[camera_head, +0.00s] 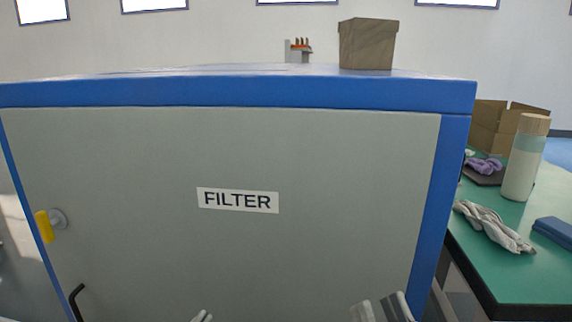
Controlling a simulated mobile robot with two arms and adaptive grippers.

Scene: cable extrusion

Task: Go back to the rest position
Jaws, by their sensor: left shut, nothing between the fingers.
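A grey cabinet door with a blue frame (220,92) and a white FILTER label (238,200) fills most of the head view. My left gripper (203,316) shows only as small pale fingertips at the bottom edge, left of centre. It is shut with nothing seen in it. My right gripper (382,309) shows partly at the bottom edge, right of centre, in front of the cabinet's lower right. Most of both grippers is cut off below the frame, and I cannot tell whether the right one is open or shut.
A yellow latch (45,226) and a black handle (75,297) are on the cabinet's left. A brown box (368,45) stands on top. To the right, a green table (517,276) holds a bottle (525,160), gloves (494,228), a blue item (556,230) and a cardboard box (490,125).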

